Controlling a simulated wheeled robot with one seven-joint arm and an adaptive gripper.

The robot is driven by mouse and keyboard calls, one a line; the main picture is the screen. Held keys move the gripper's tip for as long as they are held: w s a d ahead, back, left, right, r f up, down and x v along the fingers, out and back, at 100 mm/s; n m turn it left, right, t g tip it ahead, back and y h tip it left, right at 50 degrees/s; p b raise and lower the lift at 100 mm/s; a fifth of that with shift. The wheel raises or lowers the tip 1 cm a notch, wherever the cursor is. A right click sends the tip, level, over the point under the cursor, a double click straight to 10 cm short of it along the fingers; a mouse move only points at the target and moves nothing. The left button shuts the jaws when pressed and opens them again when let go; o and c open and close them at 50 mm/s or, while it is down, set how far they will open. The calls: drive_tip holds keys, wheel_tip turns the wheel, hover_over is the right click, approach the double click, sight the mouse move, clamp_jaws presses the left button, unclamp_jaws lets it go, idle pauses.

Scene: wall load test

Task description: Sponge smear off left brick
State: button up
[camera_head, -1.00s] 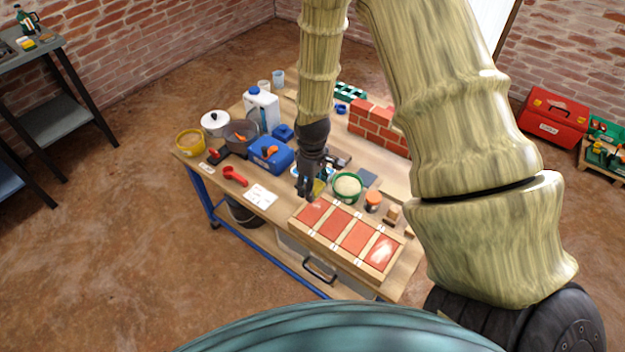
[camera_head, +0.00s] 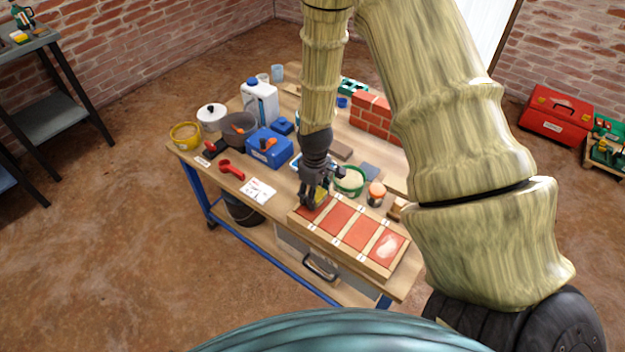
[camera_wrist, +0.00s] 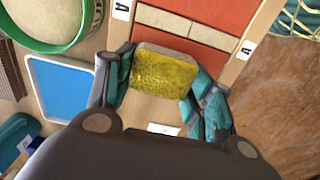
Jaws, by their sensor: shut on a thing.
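My gripper (camera_head: 313,193) is shut on a yellow sponge (camera_head: 320,197), at the left end of a wooden tray (camera_head: 309,223) of red bricks. In the wrist view the sponge (camera_wrist: 163,72) sits between my two fingers and covers part of the left brick (camera_wrist: 215,60). I cannot tell whether it touches the brick. In the head view the left brick (camera_head: 309,212) is partly hidden by the gripper and sponge. No smear shows on its visible part. The rightmost brick (camera_head: 389,247) has a pale whitish patch.
A green-rimmed bowl (camera_head: 350,181) and an orange-topped jar (camera_head: 376,193) stand just behind the tray. A blue box (camera_head: 268,147), a red scoop (camera_head: 231,169) and a white card (camera_head: 258,191) lie to the left. A small brick wall (camera_head: 375,119) stands at the back.

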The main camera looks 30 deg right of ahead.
sight(321, 187)
drive_tip(key=shift+w+d+f, duration=0.15)
drive_tip(key=shift+w+d, duration=0.1)
drive_tip(key=shift+d, duration=0.2)
drive_tip(key=shift+w+d+b, duration=0.3)
drive_tip(key=shift+d, duration=0.75)
drive_tip(key=shift+w+f+b, duration=0.15)
drive_tip(key=shift+b, duration=0.5)
drive_tip(key=shift+s+a+r+p, duration=0.1)
drive_tip(key=shift+s+a+p, duration=0.2)
drive_tip(key=shift+a, duration=0.3)
drive_tip(key=shift+s+a+r+p, duration=0.2)
drive_tip(key=shift+a+p, duration=0.1)
drive_tip(key=shift+a, duration=0.3)
drive_tip(key=shift+s+a+r+p, duration=0.1)
drive_tip(key=shift+s+a+p, duration=0.2)
drive_tip(key=shift+a, duration=0.3)
drive_tip(key=shift+a+r+p, duration=0.1)
drive_tip(key=shift+r+p, duration=0.1)
drive_tip(key=shift+p, duration=0.2)
wheel_tip(321, 187, up, 2)
drive_tip(key=shift+r+p, duration=0.1)
drive_tip(key=shift+p, duration=0.3)
drive_tip(key=shift+r+p, duration=2.3)
drive_tip(key=shift+r, duration=0.35)
